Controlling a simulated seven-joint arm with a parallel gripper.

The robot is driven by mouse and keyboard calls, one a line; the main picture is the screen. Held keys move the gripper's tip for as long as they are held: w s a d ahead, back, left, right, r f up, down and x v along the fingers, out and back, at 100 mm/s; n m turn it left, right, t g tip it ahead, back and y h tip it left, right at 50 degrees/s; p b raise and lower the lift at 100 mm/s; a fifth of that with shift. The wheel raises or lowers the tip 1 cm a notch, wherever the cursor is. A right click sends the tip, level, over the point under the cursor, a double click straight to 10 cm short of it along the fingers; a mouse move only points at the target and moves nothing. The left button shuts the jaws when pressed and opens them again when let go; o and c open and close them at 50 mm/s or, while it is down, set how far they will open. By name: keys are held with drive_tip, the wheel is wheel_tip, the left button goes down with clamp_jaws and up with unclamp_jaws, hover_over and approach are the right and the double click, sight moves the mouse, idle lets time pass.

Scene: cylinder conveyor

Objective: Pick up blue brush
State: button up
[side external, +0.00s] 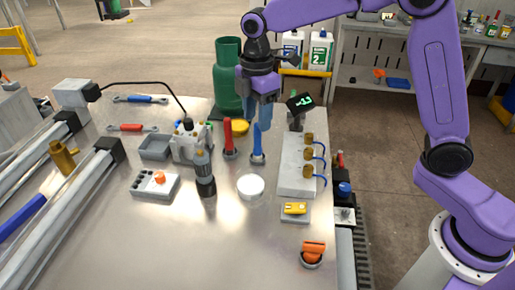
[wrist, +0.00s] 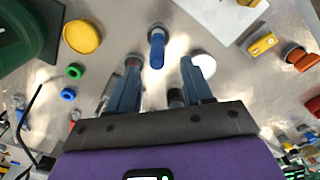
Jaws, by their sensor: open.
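The blue brush (side external: 257,138) stands upright in a small dark round holder on the metal table in the side external view. In the wrist view the blue brush (wrist: 157,50) shows its handle just beyond and between my fingertips. My gripper (side external: 259,118) is above and slightly behind the brush, pointing down. In the wrist view my gripper (wrist: 160,72) has its two blue-grey fingers spread, with nothing held between them. A red brush (side external: 228,135) stands in a similar holder just left of the blue one; my left finger mostly hides it in the wrist view.
A green cylinder (side external: 228,80) and a yellow round piece (side external: 240,127) stand behind to the left. A white round dish (side external: 250,186) and a dark grey bottle (side external: 204,175) are in front. A pale block with brass knobs (side external: 297,170) is to the right.

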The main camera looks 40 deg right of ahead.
sight(257, 146)
drive_tip(key=shift+w+d+f, duration=0.1)
drive_tip(key=shift+f, duration=1.85)
drive_tip(key=shift+w+d+f, duration=0.1)
drive_tip(key=shift+f, duration=1.85)
drive_tip(key=shift+c, duration=0.4)
clamp_jaws()
